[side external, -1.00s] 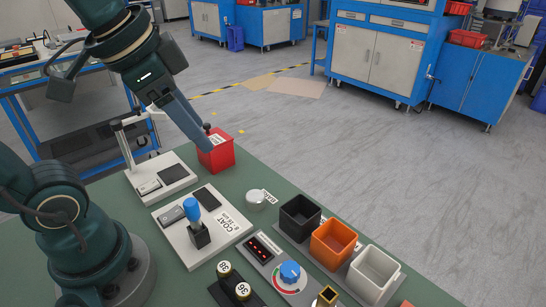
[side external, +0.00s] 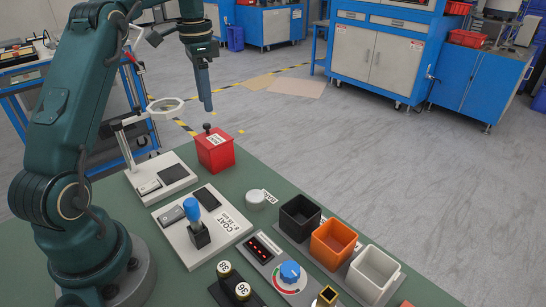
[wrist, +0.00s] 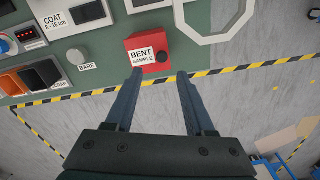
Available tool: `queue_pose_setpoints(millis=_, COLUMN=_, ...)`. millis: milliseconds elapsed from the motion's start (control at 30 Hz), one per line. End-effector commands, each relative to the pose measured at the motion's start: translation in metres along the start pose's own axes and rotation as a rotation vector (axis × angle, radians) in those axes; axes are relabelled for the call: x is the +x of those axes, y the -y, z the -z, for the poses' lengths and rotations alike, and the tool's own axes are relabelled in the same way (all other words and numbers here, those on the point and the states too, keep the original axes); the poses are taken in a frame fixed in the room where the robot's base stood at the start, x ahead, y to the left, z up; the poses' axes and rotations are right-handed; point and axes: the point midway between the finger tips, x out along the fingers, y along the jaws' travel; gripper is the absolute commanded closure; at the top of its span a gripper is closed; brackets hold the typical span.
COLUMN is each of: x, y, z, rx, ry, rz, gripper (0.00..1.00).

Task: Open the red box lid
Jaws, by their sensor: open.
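The red box (side external: 215,155) stands at the far edge of the green table in the side view, with its lid on. A small black knob (side external: 207,127) sticks up from the lid. In the wrist view the box (wrist: 135,44) carries a white "BENT SAMPLE" label, and its black knob (wrist: 162,56) shows to the right of the label. My gripper (side external: 207,108) hangs above the box, fingers pointing down, apart from the knob. In the wrist view my gripper (wrist: 160,74) is open and empty, its fingertips on either side of the knob in the picture.
A ring magnifier on a stand (side external: 165,104) rises left of the box. A COAT gauge (side external: 203,225) with a blue-topped post and a round silver piece (side external: 255,197) are nearer. Black (side external: 300,214), orange (side external: 333,238) and white (side external: 374,270) bins stand to the right.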

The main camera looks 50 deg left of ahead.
Motion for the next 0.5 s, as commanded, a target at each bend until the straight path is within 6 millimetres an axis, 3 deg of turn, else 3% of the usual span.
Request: queue_pose_setpoints(millis=500, x=0.045, y=0.003, z=-0.006, rx=-0.019, ry=0.011, rz=-0.014, gripper=0.46)
